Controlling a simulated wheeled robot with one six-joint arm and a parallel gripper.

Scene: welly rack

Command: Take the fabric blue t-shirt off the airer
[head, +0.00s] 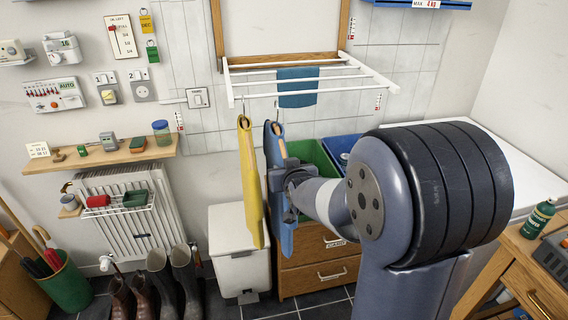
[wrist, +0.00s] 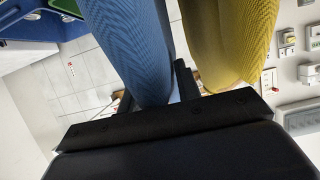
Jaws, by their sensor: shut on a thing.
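The blue t-shirt (head: 285,238) hangs narrow and upright below the front of the white wall airer (head: 345,90), by a hook at its top. My gripper (head: 284,177) is shut on the blue t-shirt at about mid-height, from its right side. In the wrist view, the blue t-shirt (wrist: 128,40) runs down between the dark fingers of my gripper (wrist: 155,98). A yellow garment (head: 250,185) hangs close on the left; it also shows in the wrist view (wrist: 225,45), just beside one finger. The exact finger contact is partly hidden.
A blue cloth (head: 297,92) is draped over the airer rails. A white bin (head: 238,250) stands below the yellow garment. A wooden drawer unit (head: 325,275) with a green crate (head: 310,152) on top is behind my gripper. Boots (head: 160,280) stand at lower left.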

